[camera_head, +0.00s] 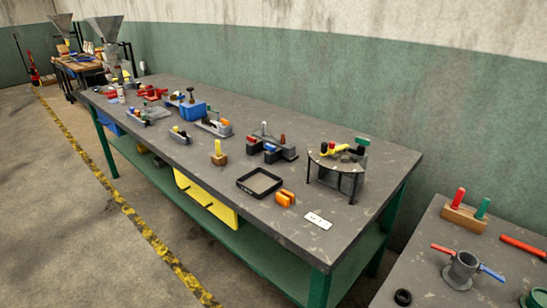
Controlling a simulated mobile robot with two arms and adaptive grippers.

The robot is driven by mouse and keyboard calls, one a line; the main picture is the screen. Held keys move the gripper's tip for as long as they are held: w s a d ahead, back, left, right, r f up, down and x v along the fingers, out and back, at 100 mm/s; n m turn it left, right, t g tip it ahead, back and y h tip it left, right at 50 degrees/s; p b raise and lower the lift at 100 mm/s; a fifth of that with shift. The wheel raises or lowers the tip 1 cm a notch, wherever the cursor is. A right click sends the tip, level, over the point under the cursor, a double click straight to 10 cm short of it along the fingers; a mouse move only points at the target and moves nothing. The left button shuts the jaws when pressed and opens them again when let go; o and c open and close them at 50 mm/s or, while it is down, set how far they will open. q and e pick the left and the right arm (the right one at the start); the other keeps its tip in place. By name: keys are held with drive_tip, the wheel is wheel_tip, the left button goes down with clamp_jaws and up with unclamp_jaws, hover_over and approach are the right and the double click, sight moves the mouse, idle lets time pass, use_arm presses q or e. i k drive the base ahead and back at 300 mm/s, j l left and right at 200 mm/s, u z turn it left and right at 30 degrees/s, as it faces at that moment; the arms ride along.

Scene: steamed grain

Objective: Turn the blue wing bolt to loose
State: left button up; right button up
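A grey cylindrical fixture (461,272) stands on the grey table at the lower right. A blue handle-like part (491,271), which looks like the blue wing bolt, sticks out of its right side and slopes down to the right. A red one (442,249) sticks out of its left side. The parts are too small to tell how tight the blue one is. Neither of my grippers is in view.
Near the fixture are a wooden block (461,219) with red and green pegs, a red bar (523,245), a black ring (403,297) and a green round part (536,298). A long workbench (330,225) with many small parts stands to the left, across a gap.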

sight(271, 148)
drive_tip(key=i+j+z, duration=0.4)
drive_tip(key=j+z, duration=0.25)
drive_tip(key=i+j+z, duration=0.15)
drive_tip(key=z, duration=0.15)
drive_tip(key=j+z, duration=0.3)
drive_tip(key=j, duration=0.15)
drive_tip(key=i, duration=0.05)
